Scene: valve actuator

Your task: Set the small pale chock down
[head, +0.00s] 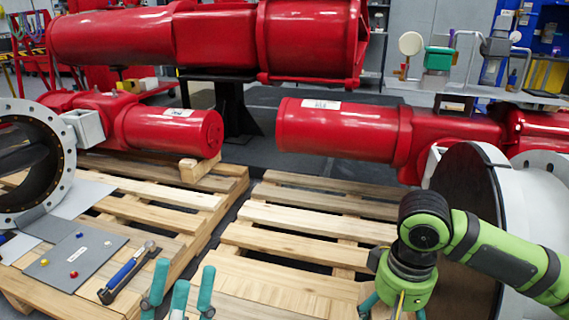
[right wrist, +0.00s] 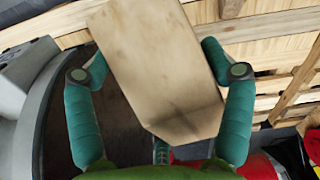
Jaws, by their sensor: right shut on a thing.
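A small pale wooden chock (right wrist: 155,65) fills the middle of the right wrist view, with a slanted, narrowed end toward the camera. My right gripper (right wrist: 156,56) is shut on it, with a teal finger on each side. In the head view the right gripper (head: 394,303) is at the bottom, low over the right pallet's near end, and the chock is hidden there. I cannot tell whether the chock touches the pallet. My left gripper (head: 182,278) shows teal fingers at the bottom edge, spread apart and empty.
A right pallet (head: 300,218) is mostly bare. A left pallet (head: 150,190) bears a red actuator (head: 165,130), a wooden block (head: 197,168), a grey plate (head: 75,262) and a blue-handled tool (head: 125,272). A large flanged valve (head: 470,200) stands beside my right arm. Another red actuator (head: 345,130) lies behind.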

